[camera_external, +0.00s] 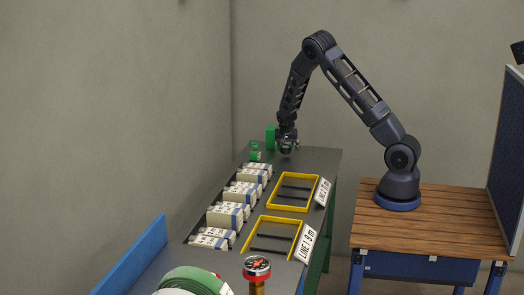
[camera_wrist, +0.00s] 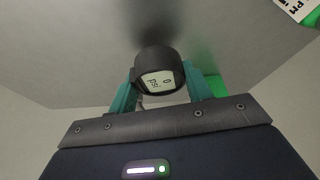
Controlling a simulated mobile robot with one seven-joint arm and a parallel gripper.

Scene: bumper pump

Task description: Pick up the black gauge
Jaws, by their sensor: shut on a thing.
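The black gauge (camera_wrist: 158,72) is a short round cylinder with a pale display face reading "psi" and 0. In the wrist view it sits between the two teal fingers of my gripper (camera_wrist: 162,92), which are shut on it. In the external view my gripper (camera_external: 287,148) points down over the far end of the dark bench; the gauge is small and dark there, hard to separate from the fingers. I cannot tell whether the gauge touches the bench.
A green block (camera_external: 270,137) and a small green item (camera_external: 255,151) stand just left of my gripper. Several white boxes (camera_external: 228,215) line the bench's left side. Two yellow frames (camera_external: 293,193) with white label cards (camera_external: 322,192) lie nearer. A red-rimmed round device (camera_external: 257,266) stands in front.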

